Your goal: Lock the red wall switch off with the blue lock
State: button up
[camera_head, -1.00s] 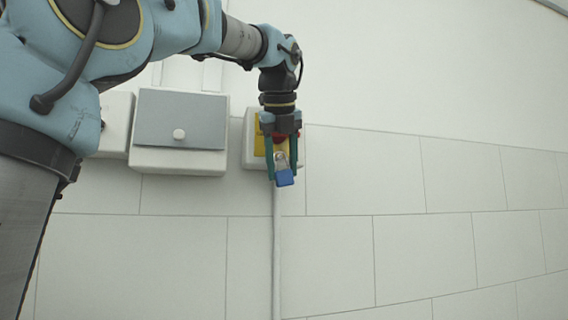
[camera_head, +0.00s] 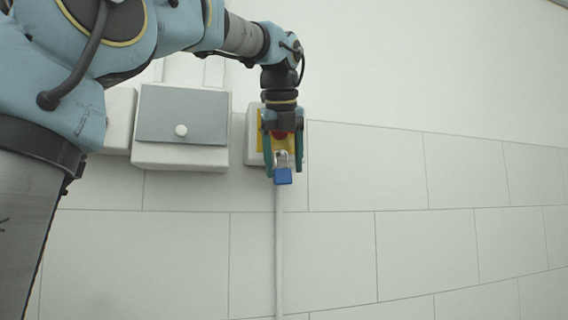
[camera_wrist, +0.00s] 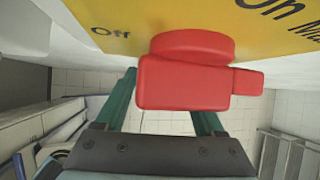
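The red wall switch (camera_head: 279,135) has a yellow plate and sits on a pale box on the wall, partly behind my gripper. In the wrist view its red handle (camera_wrist: 190,82) fills the middle, with "Off" on the yellow plate to its left and "On" to its right. The blue lock (camera_head: 283,176) hangs upright just below the switch, its metal shackle upward. Whether the shackle passes through the switch is too small to tell. My gripper (camera_head: 283,172) points down, its green fingers apart on either side of the lock and shackle. The lock is hidden in the wrist view.
A grey-lidded box (camera_head: 182,117) with a white knob is on the wall left of the switch. A pale conduit (camera_head: 279,250) runs down the wall below the switch. The wall to the right is clear.

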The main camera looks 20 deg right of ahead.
jog(key=shift+o, duration=0.8)
